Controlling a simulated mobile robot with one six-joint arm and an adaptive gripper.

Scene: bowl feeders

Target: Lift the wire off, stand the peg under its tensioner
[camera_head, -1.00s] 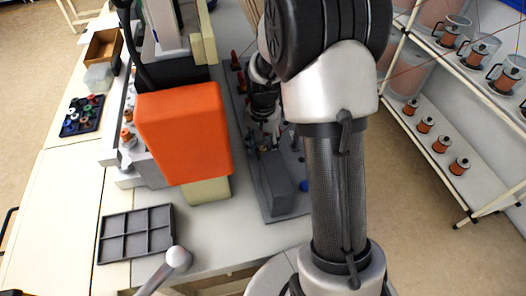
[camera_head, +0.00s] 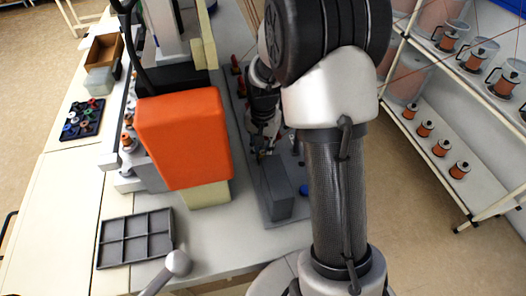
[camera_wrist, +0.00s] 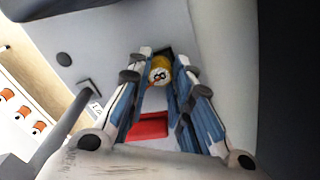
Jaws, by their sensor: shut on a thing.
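My gripper (camera_head: 262,150) reaches down over a grey base plate (camera_head: 262,210) behind a dark grey block. In the wrist view the two blue-padded fingers (camera_wrist: 160,72) close around a small round yellow-and-white piece with a dark mark (camera_wrist: 158,76). It sits between the fingertips, at the edge of a dark opening. I cannot tell whether this piece is the peg or another part. A red piece (camera_wrist: 148,128) shows below it between the fingers. I cannot make out the wire at the gripper or the tensioner. My arm hides part of the plate.
A large orange box-shaped housing (camera_head: 185,138) stands close left of the gripper. The dark grey block (camera_head: 280,190) stands in front of it. A black compartment tray (camera_head: 136,237) lies at the front left. Shelves with copper spools (camera_head: 441,147) stand at the right.

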